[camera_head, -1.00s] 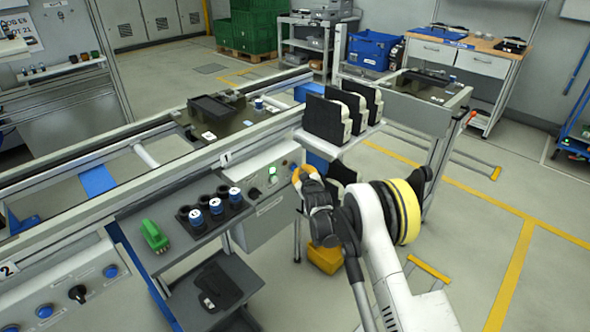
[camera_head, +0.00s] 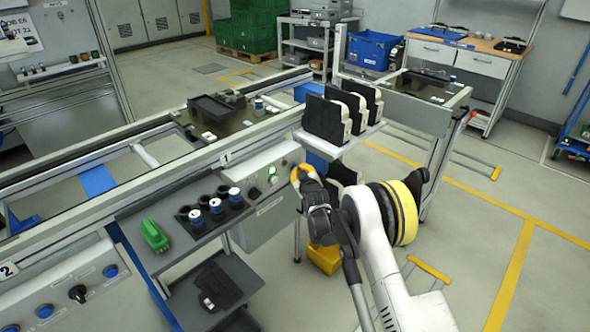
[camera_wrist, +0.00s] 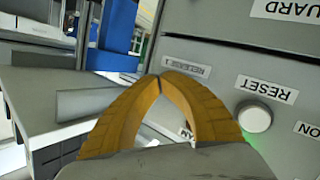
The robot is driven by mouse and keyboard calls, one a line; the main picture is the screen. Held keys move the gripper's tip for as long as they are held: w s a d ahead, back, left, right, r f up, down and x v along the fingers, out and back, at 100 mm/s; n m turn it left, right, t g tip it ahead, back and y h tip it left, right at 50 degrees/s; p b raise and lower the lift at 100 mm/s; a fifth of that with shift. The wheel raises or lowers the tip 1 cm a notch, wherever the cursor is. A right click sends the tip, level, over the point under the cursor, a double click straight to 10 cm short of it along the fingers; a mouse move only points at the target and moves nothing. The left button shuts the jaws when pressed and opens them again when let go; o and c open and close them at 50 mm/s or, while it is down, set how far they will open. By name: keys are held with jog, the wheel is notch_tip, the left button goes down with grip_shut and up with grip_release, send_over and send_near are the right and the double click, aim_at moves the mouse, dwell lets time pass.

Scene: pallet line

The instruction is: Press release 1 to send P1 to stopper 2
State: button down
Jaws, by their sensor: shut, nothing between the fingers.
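The release 1 label (camera_wrist: 187,66) shows upside down on the grey control panel in the wrist view. The panel (camera_head: 262,214) also shows in the head view. My gripper (camera_wrist: 160,80) has yellow fingers shut tip to tip in front of the panel, just beside that label. The release button itself is hidden behind the fingers, and I cannot tell whether they touch it. In the head view my gripper (camera_head: 298,172) is at the panel's right end. A dark pallet (camera_head: 236,126), apparently P1, sits on the conveyor behind the panel, near the plate marked 1 (camera_head: 226,157).
A pale round button (camera_wrist: 254,117) sits near the RESET label (camera_wrist: 266,90), close to my fingers. A shelf with black upright parts (camera_head: 325,118) stands just right of the panel. A grey side table (camera_head: 180,262) holds a green part (camera_head: 154,236) and several blue-and-white cylinders.

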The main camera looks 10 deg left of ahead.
jog(key=shift+s+d, duration=0.55)
jog(key=shift+d, duration=0.1)
